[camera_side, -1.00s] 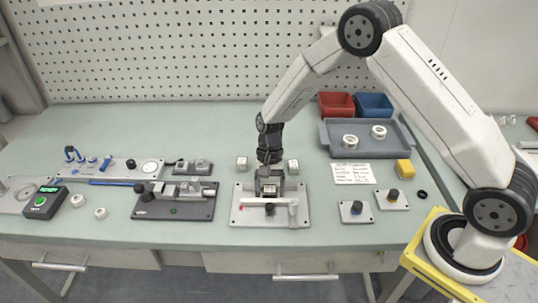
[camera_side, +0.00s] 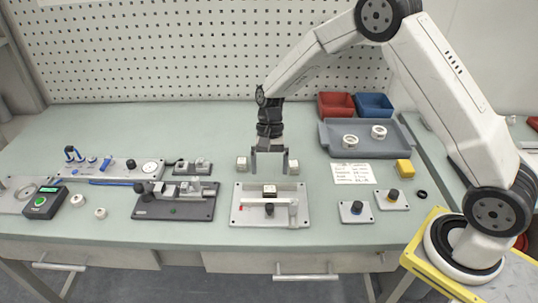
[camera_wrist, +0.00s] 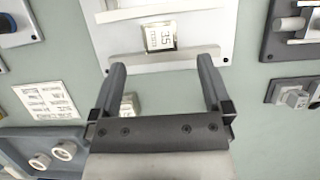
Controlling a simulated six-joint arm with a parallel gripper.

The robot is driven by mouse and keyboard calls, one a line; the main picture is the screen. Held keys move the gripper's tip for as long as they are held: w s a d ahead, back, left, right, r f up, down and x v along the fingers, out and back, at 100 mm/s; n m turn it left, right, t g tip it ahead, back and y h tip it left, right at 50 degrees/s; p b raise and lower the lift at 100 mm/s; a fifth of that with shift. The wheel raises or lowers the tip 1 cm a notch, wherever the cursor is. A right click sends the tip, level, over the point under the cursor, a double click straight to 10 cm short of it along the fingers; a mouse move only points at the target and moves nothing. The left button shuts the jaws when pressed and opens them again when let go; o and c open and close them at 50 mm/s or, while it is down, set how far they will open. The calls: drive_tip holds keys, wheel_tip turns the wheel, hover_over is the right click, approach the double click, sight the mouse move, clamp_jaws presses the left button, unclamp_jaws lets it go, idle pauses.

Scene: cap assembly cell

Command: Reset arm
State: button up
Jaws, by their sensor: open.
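My gripper (camera_side: 270,162) is open and empty, raised above the bench behind the light grey fixture plate (camera_side: 244,215). In the wrist view my gripper (camera_wrist: 162,78) shows its two dark fingers spread wide apart. In the wrist view this block (camera_wrist: 160,37) carries a printed label with what looks like "35". The fingers are apart from it.
Small white blocks stand at the left (camera_side: 242,163) and right (camera_side: 293,167) of my gripper. A dark fixture (camera_side: 150,207) lies left, a grey tray (camera_side: 334,141) with white rings right. Red (camera_side: 336,104) and blue (camera_side: 374,105) bins stand behind. The left rear bench is clear.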

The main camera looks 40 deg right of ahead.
drive_tip(key=shift+w+d+r, duration=0.2)
drive_tip(key=shift+r, duration=0.45)
drive_tip(key=shift+s+d+r+n+t, duration=0.2)
drive_tip(key=shift+s+r+n+t, duration=0.15)
drive_tip(key=shift+s+r, duration=0.3)
drive_tip(key=s+d+r+n+t+h, duration=0.1)
drive_tip(key=s+r+n+t, duration=0.1)
drive_tip(key=s+n, duration=0.2)
drive_tip(key=s+d+r+n+t+h, duration=0.2)
drive_tip(key=s+n+t, duration=0.1)
drive_tip(key=s, duration=0.8)
drive_tip(key=shift+s+r+n, duration=0.3)
drive_tip(key=shift+r+n, duration=0.05)
drive_tip(key=shift+n, duration=0.3)
